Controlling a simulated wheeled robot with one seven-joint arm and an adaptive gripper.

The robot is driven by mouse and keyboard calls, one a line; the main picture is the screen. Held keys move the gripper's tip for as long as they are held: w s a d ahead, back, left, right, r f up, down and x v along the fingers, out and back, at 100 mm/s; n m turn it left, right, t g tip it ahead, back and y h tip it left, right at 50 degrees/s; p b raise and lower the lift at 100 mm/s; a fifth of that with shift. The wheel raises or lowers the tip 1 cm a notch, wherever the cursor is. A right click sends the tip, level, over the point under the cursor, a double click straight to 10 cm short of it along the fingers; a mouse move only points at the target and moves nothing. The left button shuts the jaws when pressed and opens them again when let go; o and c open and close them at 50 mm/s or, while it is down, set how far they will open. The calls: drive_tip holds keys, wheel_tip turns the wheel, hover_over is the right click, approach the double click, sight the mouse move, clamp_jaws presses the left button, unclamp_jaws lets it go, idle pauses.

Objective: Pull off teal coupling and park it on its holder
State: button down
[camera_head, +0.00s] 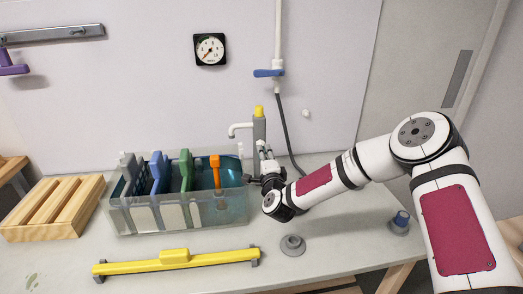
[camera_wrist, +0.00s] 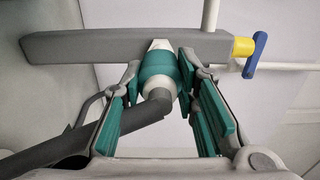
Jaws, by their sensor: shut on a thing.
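The teal coupling (camera_wrist: 157,68) shows in the wrist view between my fingertips, against the white tapered nozzle (camera_wrist: 160,45) of a grey post (camera_wrist: 100,45). My gripper (camera_head: 262,163) is shut on the coupling; its teal pads lie on both sides of it. A grey hose (camera_wrist: 120,128) runs from the coupling's white collar toward the lower left. In the head view my gripper hides the coupling beside the grey post (camera_head: 259,128). I cannot tell which fitting is its holder; a small white peg (camera_head: 306,113) is on the wall.
A clear tank (camera_head: 170,220) with coloured paddles stands left of my gripper. A yellow bar (camera_head: 215,258), a grey round knob (camera_head: 292,244) and a blue-topped knob (camera_head: 401,220) are on the counter. A dark hose (camera_head: 285,135) hangs below a blue valve (camera_head: 268,73).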

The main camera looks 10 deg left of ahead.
drive_tip(key=shift+p+v, duration=0.75)
drive_tip(key=shift+v, duration=0.3)
drive_tip(key=p+v, duration=0.2)
drive_tip(key=v, duration=0.2)
drive_tip(key=shift+s+p, duration=0.1)
drive_tip(key=shift+p, duration=0.3)
drive_tip(key=w+d+b, duration=0.5)
drive_tip(key=w+b, duration=0.2)
drive_tip(key=w, duration=0.3)
drive_tip(key=w+d+r+b, duration=0.1)
drive_tip(key=w+d+b, duration=0.4)
drive_tip(key=w+b, duration=0.3)
drive_tip(key=w+d+r+b, duration=0.1)
drive_tip(key=w+d+b, duration=0.4)
drive_tip(key=w+b, duration=0.3)
drive_tip(key=shift+w+d, duration=0.25)
drive_tip(key=shift+w, duration=2.1)
idle(1.0)
drive_tip(key=shift+r, duration=0.1)
